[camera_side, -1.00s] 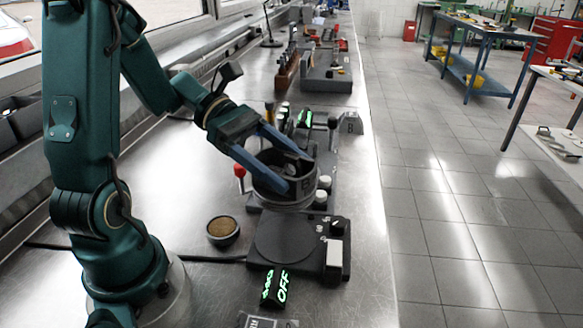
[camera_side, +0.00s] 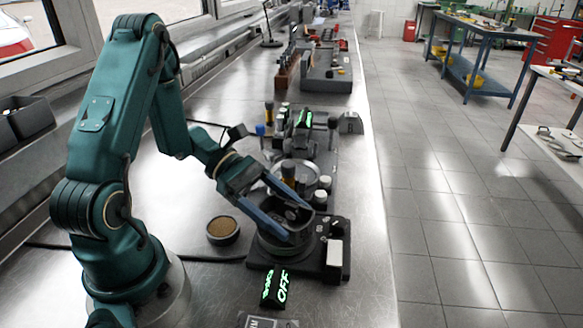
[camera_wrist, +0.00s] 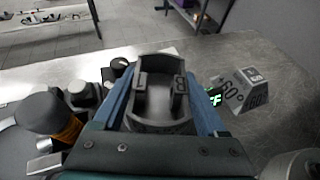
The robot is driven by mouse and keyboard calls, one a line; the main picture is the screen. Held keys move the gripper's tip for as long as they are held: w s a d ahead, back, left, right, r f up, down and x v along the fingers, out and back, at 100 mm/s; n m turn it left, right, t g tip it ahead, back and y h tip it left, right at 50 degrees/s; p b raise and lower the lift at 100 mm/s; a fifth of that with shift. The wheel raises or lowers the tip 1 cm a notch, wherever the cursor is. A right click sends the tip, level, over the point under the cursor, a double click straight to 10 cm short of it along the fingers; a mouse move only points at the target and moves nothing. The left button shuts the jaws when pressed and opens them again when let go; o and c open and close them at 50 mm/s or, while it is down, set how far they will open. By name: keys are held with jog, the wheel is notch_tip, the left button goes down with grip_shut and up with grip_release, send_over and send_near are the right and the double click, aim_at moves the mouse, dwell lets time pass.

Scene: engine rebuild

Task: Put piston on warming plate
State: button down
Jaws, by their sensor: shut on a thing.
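The grey metal piston (camera_side: 287,240) is between the two blue fingers of my gripper (camera_side: 285,218). It is upright, directly over the round top of the dark warming plate (camera_side: 335,226). I cannot tell whether its lower edge touches the plate. In the wrist view the piston (camera_wrist: 160,95) shows its open end with two inner bosses, one marked with a letter. My gripper (camera_wrist: 163,88) has a finger against each side of it. The piston and fingers hide most of the plate's round surface.
A black block with a green "OFF" display (camera_side: 275,288) stands in front of the plate. A small round brown-filled cup (camera_side: 222,230) is to its left. Behind are fixtures with white-capped posts (camera_side: 321,198) and an orange-banded handle (camera_wrist: 65,125).

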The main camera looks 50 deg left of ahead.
jog(key=shift+f, duration=0.35)
jog(key=shift+f, duration=0.15)
grip_release()
